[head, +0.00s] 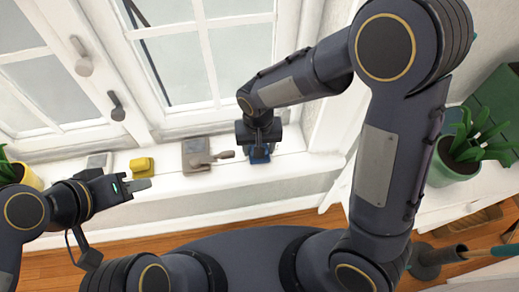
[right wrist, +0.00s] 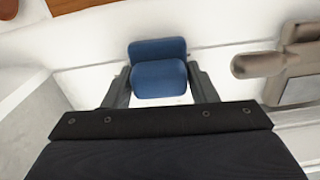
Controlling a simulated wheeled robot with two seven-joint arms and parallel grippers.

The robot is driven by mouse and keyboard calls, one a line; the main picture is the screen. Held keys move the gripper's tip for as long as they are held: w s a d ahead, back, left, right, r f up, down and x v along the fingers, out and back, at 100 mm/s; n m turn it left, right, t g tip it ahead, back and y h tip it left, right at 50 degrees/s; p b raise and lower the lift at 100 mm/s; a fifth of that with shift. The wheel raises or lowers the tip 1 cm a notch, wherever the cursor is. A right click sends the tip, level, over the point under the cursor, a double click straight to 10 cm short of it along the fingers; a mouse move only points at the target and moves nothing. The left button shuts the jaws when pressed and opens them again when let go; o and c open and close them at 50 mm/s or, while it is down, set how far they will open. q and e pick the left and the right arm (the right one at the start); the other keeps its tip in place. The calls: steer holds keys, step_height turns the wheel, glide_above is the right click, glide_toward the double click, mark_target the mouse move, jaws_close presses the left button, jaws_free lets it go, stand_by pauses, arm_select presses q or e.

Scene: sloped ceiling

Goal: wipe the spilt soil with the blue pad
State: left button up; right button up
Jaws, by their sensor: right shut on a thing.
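The blue pad (head: 260,156) is on the white window sill, below the right side of the window. My right gripper (head: 258,143) is shut on it from above. In the right wrist view the pad (right wrist: 158,72) sits between the two dark fingers, with its blue faces showing. I cannot tell whether its underside touches the sill. I cannot make out spilt soil in either view. My left gripper (head: 138,185) is at the left, in front of the sill and pointing right; its fingers overlap in view, so its opening is unclear.
On the sill (head: 290,165) left of the pad are a grey-beige object with a handle (head: 197,155), a yellow block (head: 142,165) and a small grey item (head: 98,161). A potted plant (head: 455,160) stands at right. The window (head: 200,55) rises behind.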

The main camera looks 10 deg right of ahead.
steer(key=shift+w+f, duration=0.15)
steer(key=shift+w, duration=1.3)
steer(key=shift+w+p, duration=0.5)
steer(key=shift+w, duration=1)
steer(key=shift+w+r, duration=0.2)
steer(key=shift+w, duration=0.05)
step_height(320, 180, up, 4)
steer(key=p, duration=0.3)
steer(key=shift+w+a+f, duration=0.1)
steer(key=shift+w, duration=0.05)
steer(key=shift+s+r+p, duration=0.2)
steer(key=shift+r+p, duration=0.7)
steer(key=shift+r, duration=0.15)
